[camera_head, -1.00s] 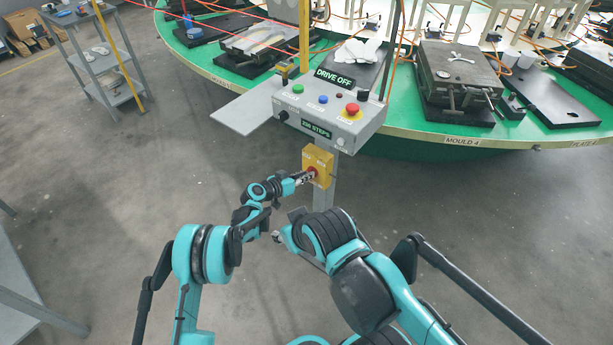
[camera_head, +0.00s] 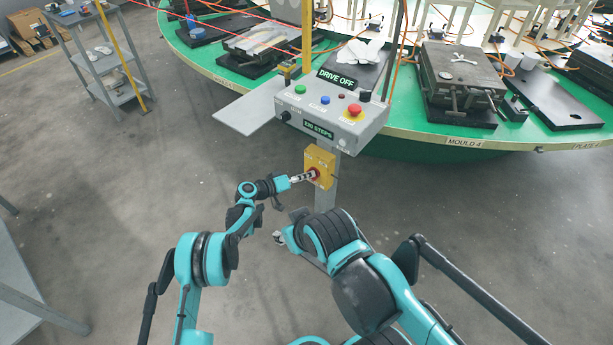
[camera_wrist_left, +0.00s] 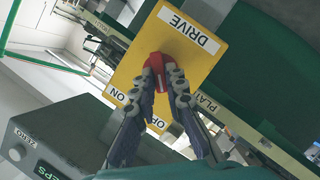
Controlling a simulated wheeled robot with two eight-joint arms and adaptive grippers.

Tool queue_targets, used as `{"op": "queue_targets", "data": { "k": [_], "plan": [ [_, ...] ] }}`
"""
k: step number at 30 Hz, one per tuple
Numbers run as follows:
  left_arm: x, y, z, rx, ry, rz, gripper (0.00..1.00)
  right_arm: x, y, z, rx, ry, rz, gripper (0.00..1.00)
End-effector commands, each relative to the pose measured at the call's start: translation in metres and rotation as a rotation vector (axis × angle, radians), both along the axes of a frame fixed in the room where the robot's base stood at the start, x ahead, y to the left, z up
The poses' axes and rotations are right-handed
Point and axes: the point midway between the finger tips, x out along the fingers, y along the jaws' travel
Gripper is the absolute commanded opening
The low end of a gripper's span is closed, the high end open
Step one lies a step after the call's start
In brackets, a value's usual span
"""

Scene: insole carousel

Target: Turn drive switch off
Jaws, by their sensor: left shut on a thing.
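The drive switch is a yellow plate (camera_head: 323,160) on the grey post below the control box. Its red knob (camera_wrist_left: 157,64) shows between my left fingertips in the left wrist view. The plate (camera_wrist_left: 190,50) there carries the words DRIVE, ON and OFF, and appears tilted. My left gripper (camera_head: 313,174) is shut on the red knob, with a finger on each side; it also shows in the wrist view (camera_wrist_left: 164,76). The fingers partly hide the knob and the OFF label. The display (camera_head: 336,78) reads DRIVE OFF. My right gripper (camera_head: 279,238) is low and apart from the switch, its jaws unclear.
The grey control box (camera_head: 372,125) with coloured buttons and a red emergency button (camera_head: 354,110) stands above the switch. Behind it is the green carousel (camera_head: 415,133) with moulds. A shelf rack (camera_head: 95,60) stands at the far left. The floor around the post is clear.

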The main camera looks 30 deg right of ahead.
Motion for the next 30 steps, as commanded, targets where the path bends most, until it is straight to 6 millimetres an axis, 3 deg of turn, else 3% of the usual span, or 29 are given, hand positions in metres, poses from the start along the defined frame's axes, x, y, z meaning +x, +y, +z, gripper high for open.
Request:
{"op": "queue_targets", "data": {
  "k": [9,10,12,23,30],
  "plan": [
    [0.000,0.000,-0.001,0.001,0.002,-0.001,0.00,0.000,0.000,0.000,0.000,0.000,0.000,0.40],
    [0.000,0.000,-0.001,0.001,0.002,-0.001,0.17,0.000,0.000,0.000,0.000,0.000,0.000,0.40],
    [0.000,0.000,-0.001,0.001,0.001,0.000,0.33,0.000,0.000,0.000,0.000,0.000,0.000,0.40],
    [0.000,0.004,0.001,0.001,0.001,0.001,0.33,0.000,0.000,0.000,0.000,0.000,0.000,0.40],
    [-0.003,0.044,0.012,0.001,0.001,0.004,0.33,0.000,0.000,0.000,0.000,0.000,0.000,0.40]
  ]
}}
